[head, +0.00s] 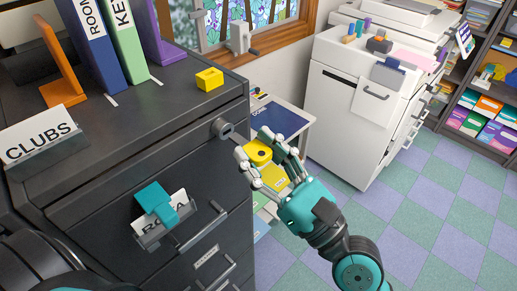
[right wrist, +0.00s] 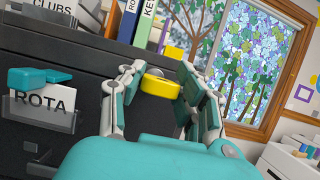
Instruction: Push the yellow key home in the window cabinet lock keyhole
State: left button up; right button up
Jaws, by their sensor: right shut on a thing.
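The yellow key (head: 258,152) has a thick rounded head with a dark hole and sits between the fingers of my right gripper (head: 252,143). The right gripper is shut on it. In the right wrist view the key's head (right wrist: 160,85) shows between the fingertips, in front of the dark cabinet. The grey lock (head: 222,128) sticks out near the top right corner of the cabinet front (head: 110,190), left of the key and a little higher. The key's shaft is hidden, so I cannot tell whether it touches or enters the keyhole. My left gripper is not in view.
A yellow block (head: 209,79) and several binders (head: 127,45) stand on the cabinet top. A teal object (head: 155,200) sits over the ROTA label on the drawer front. A low table (head: 285,121) stands beyond my right gripper. A white copier (head: 350,90) is behind.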

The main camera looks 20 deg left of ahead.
aim_at(245, 143)
jog(key=shift+w+a+p, duration=0.15)
jog(key=shift+w+a, duration=0.15)
jog(key=shift+a, duration=0.45)
jog(key=shift+w+a+p, duration=0.15)
jog(key=shift+w+a, duration=0.1)
jog(key=shift+a, duration=0.5)
jog(key=o, duration=1.2)
jog(key=shift+s+d+f, duration=0.1)
jog(key=shift+d+f, duration=0.05)
jog(key=shift+d, duration=0.1)
jog(key=shift+v, duration=5.8)
